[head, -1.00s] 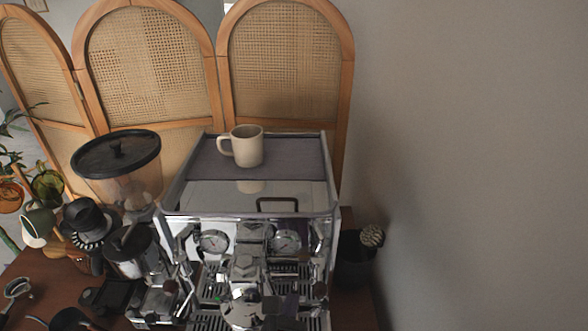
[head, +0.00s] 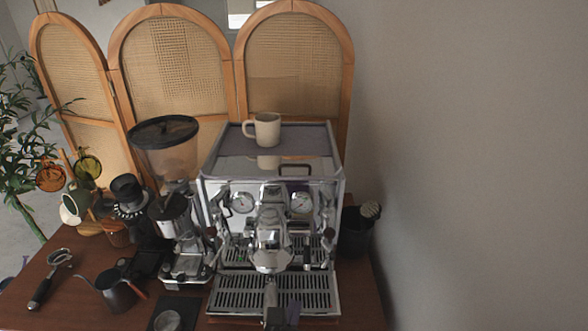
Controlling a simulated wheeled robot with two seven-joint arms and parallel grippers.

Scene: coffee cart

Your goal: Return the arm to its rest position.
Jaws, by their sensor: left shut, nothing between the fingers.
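My left gripper (head: 20,264) seems to show only as a small, unclear part at the left edge of the head view, beside the table's left end. It is shut and empty, apart from the objects on the table. Most of the left arm is out of frame. My right gripper is not in view.
The espresso machine (head: 325,190) stands mid-table with a cream mug (head: 267,129) on top. A grinder (head: 168,160), dark pitcher (head: 118,294) and loose portafilter (head: 50,277) are to its left. A dark bin (head: 354,238) stands right, near the wall.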

